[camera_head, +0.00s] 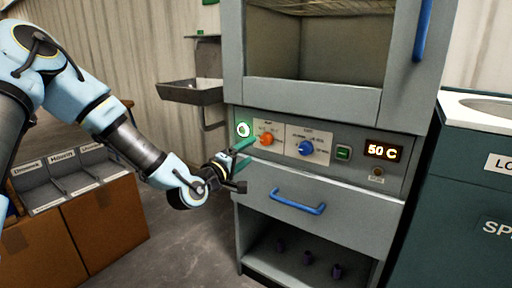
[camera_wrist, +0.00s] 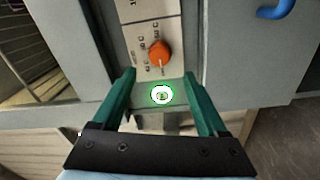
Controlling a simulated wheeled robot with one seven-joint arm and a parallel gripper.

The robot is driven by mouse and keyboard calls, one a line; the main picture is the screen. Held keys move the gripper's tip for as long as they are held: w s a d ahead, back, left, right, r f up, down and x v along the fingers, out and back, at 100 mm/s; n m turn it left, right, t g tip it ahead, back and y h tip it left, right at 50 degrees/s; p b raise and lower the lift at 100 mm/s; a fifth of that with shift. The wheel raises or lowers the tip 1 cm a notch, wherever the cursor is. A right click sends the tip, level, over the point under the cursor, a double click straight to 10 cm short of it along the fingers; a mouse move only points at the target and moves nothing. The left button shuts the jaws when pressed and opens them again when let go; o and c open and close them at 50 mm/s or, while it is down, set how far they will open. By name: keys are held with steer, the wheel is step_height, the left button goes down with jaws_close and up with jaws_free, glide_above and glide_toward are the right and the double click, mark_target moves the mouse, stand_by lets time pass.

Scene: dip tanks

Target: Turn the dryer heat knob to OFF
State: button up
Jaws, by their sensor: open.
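The dryer (camera_head: 325,93) is a grey cabinet with a control panel across its front. An orange knob (camera_head: 266,140) sits at the left of the panel; its label is too small to read surely as the heat knob. In the wrist view the orange knob (camera_wrist: 159,50) is ahead of the fingertips, with a white pointer mark toward the lower edge. My gripper (camera_head: 243,154) is in front of the panel's left end, its green fingers apart. In the wrist view my gripper (camera_wrist: 160,75) is open and empty, and the knob is not between the fingers.
A green-lit ring (camera_head: 243,129) is left of the orange knob. A blue knob (camera_head: 306,147), a green switch (camera_head: 343,153) and a display reading 50 C (camera_head: 383,151) are to the right. A blue drawer handle (camera_head: 298,203) sticks out below. A teal tank (camera_head: 475,190) stands right.

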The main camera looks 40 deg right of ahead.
steer(key=shift+v, duration=1.65)
steer(key=w+a+f+m+y, duration=0.2)
steer(key=w+a+f+y, duration=0.3)
steer(key=a, duration=0.5)
steer(key=w+a+f+m+y, duration=0.2)
steer(key=w+a+f+y, duration=0.25)
steer(key=a, duration=0.45)
steer(key=s+a+r+n+g+y, duration=0.15)
steer(key=a+y, duration=0.55)
steer(key=a, duration=1.4)
steer(key=s+a+r+g, duration=0.2)
steer(key=s+a+r, duration=0.2)
steer(key=s+a, duration=0.3)
step_height(320, 180, up, 22)
steer(key=a+p, duration=0.1)
steer(key=p, duration=2.1)
steer(key=shift+n+y, duration=0.45)
